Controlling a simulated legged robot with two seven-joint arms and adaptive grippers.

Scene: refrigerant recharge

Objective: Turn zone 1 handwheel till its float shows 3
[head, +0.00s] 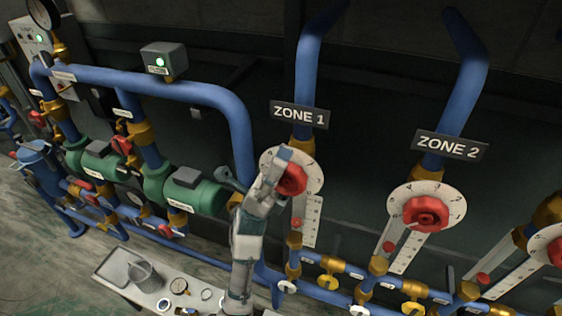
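The zone 1 handwheel (294,180) is red, with a white numbered dial (312,168) behind it, under the ZONE 1 sign (299,115). Below it is a white scale strip (312,222) beside a sight tube. A red float (296,223) shows in the tube, at about the strip's mid-height; its reading is too small to tell. My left gripper (276,168) is in front of the dial's left part and overlaps the wheel's left side. Contact and finger opening are unclear. My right gripper is not in view.
The zone 2 handwheel (426,212) and its dial stand to the right, with another red wheel at the right edge. Blue pipes and green pumps (190,190) fill the left. A pale bench (172,283) with a mesh cup (145,275) and gauges is at lower left.

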